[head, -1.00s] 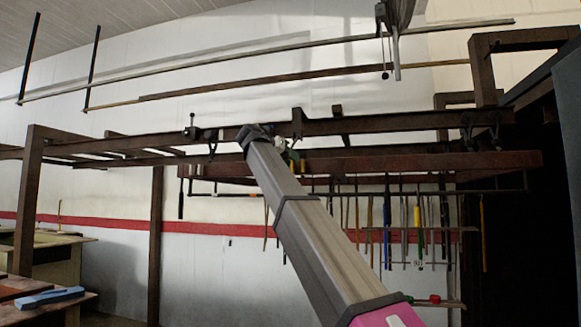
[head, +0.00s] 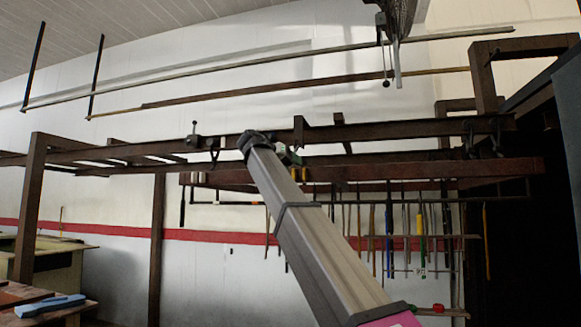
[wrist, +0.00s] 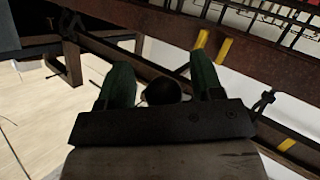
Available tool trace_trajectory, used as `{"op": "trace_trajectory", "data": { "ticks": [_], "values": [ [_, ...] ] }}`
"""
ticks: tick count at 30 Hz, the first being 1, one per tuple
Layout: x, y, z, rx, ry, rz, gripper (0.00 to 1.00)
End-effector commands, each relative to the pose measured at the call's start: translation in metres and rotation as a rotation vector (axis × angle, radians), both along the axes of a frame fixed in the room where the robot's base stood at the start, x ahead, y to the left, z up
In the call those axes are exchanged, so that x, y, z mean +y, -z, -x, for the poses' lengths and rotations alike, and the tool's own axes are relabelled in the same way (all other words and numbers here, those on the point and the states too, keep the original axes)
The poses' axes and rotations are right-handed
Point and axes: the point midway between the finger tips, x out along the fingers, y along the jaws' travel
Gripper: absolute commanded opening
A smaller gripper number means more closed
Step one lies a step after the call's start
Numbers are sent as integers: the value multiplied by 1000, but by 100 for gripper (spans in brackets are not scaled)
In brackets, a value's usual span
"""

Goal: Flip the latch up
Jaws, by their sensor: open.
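My gripper (wrist: 160,62) is open in the wrist view, with two green fingers spread apart above the rails. A dark round knob (wrist: 160,93) shows between them near the finger bases; I cannot tell whether it is part of the latch or whether the fingers touch it. In the head view my gripper (head: 293,157) is mostly hidden behind my arm, close to the brown rack rail. No latch can be clearly made out. A dark fitting with an upright knob (head: 194,138) sits on the rail left of my arm.
The long brown rail (head: 400,130) crosses above a second brown beam (head: 430,171). Dark clamps (head: 470,140) hang at the right; one dark clamp (wrist: 262,103) shows in the wrist view. Several tools hang below. A bench with a blue object (head: 50,306) stands lower left.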

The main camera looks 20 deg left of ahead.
Motion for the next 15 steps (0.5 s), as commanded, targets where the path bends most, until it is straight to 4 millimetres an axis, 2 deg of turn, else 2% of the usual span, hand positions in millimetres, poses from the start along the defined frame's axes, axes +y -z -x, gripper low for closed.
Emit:
{"op": "trace_trajectory", "data": {
  "ticks": [5,15],
  "values": [
    [13,-8,17,-1,-3,0,60],
    [47,-27,64,0,-2,-1,60]
  ]
}}
